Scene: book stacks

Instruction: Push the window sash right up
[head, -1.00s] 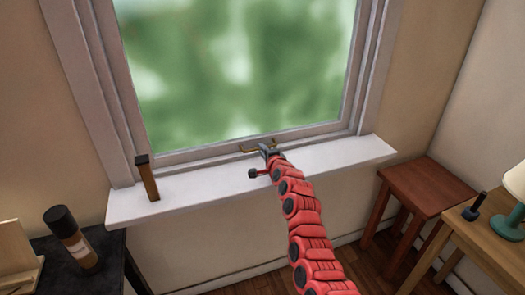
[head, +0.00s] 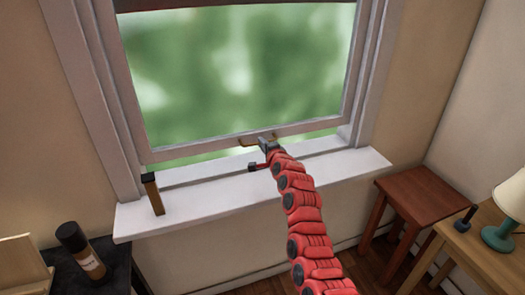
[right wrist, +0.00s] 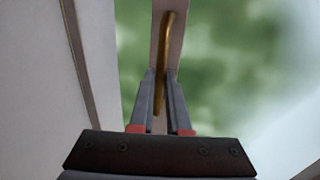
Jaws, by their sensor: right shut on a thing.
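The window sash (head: 310,125) is a grey frame around a green blurred pane, raised a little above the white sill (head: 345,170), with a strip of green showing under its bottom rail. A brass handle (head: 247,142) is on the bottom rail. My right gripper (head: 264,146) is at the handle. In the right wrist view the fingers (right wrist: 160,95) are shut on the brass handle (right wrist: 165,62). My left gripper is not in view.
A brown wooden stick with a dark top (head: 153,193) stands on the left of the sill. A dark table with a bottle (head: 80,252) is lower left. A red-brown stool (head: 425,197) and a table with a lamp (head: 497,237) are at right.

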